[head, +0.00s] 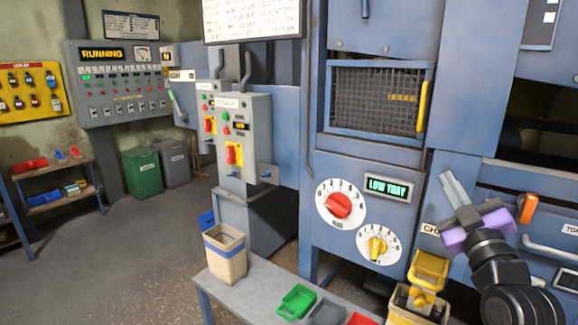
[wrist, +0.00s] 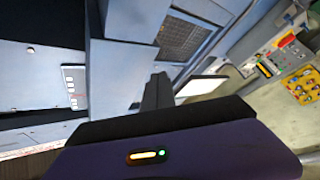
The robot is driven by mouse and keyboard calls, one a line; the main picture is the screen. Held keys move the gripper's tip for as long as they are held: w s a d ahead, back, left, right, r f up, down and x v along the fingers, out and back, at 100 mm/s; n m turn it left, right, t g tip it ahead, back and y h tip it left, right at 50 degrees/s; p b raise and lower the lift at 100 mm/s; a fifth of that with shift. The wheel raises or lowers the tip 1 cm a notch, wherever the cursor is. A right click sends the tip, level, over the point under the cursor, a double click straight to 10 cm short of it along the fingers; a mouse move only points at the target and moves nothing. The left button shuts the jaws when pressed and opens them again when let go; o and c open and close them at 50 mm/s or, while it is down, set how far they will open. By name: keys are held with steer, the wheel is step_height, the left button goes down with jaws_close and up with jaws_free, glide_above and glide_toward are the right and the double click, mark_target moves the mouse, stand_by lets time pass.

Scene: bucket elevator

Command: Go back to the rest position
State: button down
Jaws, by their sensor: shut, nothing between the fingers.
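My gripper (head: 455,189) is raised at the right of the head view, in front of the blue machine's lower right part. Its two grey fingers are together and point up and to the left, with nothing between them. In the wrist view the dark closed fingers (wrist: 157,92) stick up above the purple gripper body. The blue machine (head: 290,150) stands behind my gripper, with a red dial (head: 338,205), a yellow dial (head: 377,247) and a green display reading "LOW TRAY" (head: 388,187).
Below, a low grey table (head: 250,292) holds a beige bin (head: 225,254), a green tray (head: 296,301), a grey tray (head: 327,313) and a red tray (head: 361,319). A yellow scoop-like part (head: 428,270) sits over a bin beside my arm. Open floor (head: 130,255) lies at the left.

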steer(key=s+a+f+m+g+h+p, duration=0.1)
steer(key=s+a+f+m, duration=0.3)
steer(key=s+f, duration=0.55)
steer(key=s+a+f+m+h, duration=0.2)
steer(key=s+f+m, duration=0.4)
steer(key=s, duration=0.6)
steer(key=s+a+f+g+y, duration=0.1)
steer(key=s+a+f+g, duration=0.1)
steer(key=s, duration=0.7)
steer(key=s+a+f+n+g+y+p, duration=0.1)
steer(key=s+f, duration=0.4)
steer(key=s, duration=0.5)
steer(key=s+a+f+n+g+y+p, duration=0.1)
steer(key=s+a+f+g, duration=0.1)
steer(key=s, duration=0.8)
steer(key=shift+a+f+g+y, duration=0.4)
steer(key=shift+f+g, duration=0.3)
